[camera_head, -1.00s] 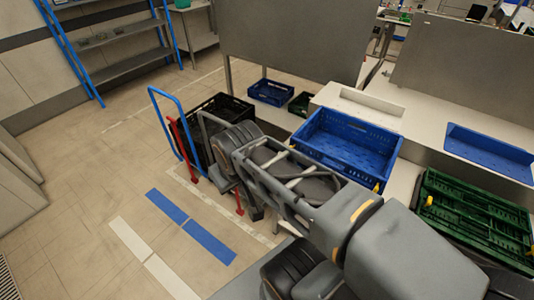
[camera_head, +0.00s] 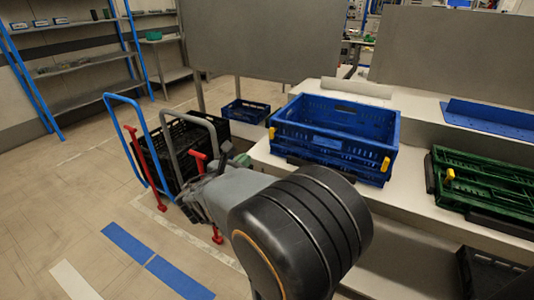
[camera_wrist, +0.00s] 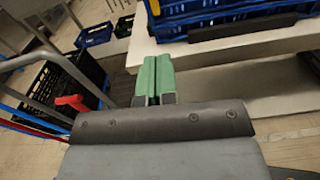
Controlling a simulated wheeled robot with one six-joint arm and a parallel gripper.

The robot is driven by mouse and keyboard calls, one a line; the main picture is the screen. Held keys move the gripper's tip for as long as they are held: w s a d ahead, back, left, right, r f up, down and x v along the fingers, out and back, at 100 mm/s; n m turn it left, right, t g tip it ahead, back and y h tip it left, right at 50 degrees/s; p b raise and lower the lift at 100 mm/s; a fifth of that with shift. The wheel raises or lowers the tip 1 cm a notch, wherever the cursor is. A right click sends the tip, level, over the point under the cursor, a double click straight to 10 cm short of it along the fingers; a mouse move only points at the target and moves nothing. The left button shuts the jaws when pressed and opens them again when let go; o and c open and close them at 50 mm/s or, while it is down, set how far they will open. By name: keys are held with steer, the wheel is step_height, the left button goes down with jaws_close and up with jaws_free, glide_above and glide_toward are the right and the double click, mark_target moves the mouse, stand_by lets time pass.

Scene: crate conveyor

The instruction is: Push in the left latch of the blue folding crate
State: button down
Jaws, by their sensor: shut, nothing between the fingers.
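The blue folding crate (camera_head: 345,153) stands upright with its walls up on the white bench, and its inside looks empty. Its left yellow latch (camera_head: 272,132) is at the near left corner. It also shows at the top edge of the wrist view (camera_wrist: 155,7). A second yellow latch (camera_head: 386,163) is at the near right corner. My gripper (camera_wrist: 152,62) has green fingers, held shut and empty. In the head view, its tip (camera_head: 243,159) is left of the crate and a little below the left latch, apart from it.
A black crate (camera_head: 160,150) sits on a cart with blue, grey and red bars, close left of my gripper. A small blue crate (camera_head: 243,110) is behind. Green crates (camera_head: 485,180) lie at the right. The bench front edge runs below the blue crate.

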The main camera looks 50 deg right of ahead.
mark_target(270, 135)
steer(key=shift+n, duration=0.4)
steer(key=x, duration=0.4)
steer(key=b+x, duration=0.1)
steer(key=x, duration=0.4)
steer(key=b+x, duration=0.1)
steer(key=x, duration=0.4)
steer(key=shift+w, duration=0.35)
steer(key=shift+w, duration=0.1)
